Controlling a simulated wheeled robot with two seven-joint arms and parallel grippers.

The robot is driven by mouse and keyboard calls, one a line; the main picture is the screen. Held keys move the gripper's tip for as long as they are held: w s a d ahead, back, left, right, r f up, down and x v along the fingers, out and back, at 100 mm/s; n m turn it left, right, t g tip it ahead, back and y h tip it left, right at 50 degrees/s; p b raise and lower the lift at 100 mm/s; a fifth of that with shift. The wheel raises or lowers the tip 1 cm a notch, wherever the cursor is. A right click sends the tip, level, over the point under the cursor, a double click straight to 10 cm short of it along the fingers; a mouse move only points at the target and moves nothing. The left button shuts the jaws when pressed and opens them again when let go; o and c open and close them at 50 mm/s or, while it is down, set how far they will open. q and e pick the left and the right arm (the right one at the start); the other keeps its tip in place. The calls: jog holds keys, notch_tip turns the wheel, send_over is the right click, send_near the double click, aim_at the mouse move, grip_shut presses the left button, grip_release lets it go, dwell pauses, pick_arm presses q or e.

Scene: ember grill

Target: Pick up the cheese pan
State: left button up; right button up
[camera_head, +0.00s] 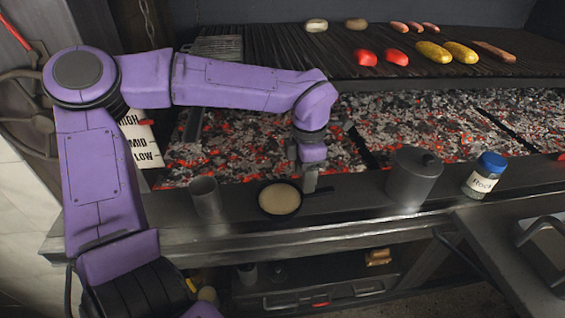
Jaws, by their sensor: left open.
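The cheese pan (279,199) is a small dark round pan with a pale yellow filling. It sits on the metal ledge in front of the coals, and its short dark handle (319,191) points right. My left gripper (310,181) points down over the handle, just right of the pan's round part. It is open, and the fingers look close to or around the handle; I cannot tell if they touch it. My right gripper is out of view.
A metal cup (205,197) stands left of the pan. A lidded metal pot (414,177) and a blue-capped jar (484,175) stand to its right. Glowing coals (400,125) lie behind the ledge. Food, including red peppers (365,57), lies on the grill (290,50) at the back.

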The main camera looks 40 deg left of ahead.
aim_at(296, 197)
pick_arm(q)
jog(key=f, duration=0.3)
jog(key=w+f, duration=0.1)
jog(key=f, duration=0.1)
jog(key=shift+d, duration=0.3)
jog(key=shift+s+f, duration=0.15)
jog(key=shift+f, duration=0.1)
jog(key=shift+s+a, duration=0.1)
grip_shut()
jog(key=shift+r, duration=0.1)
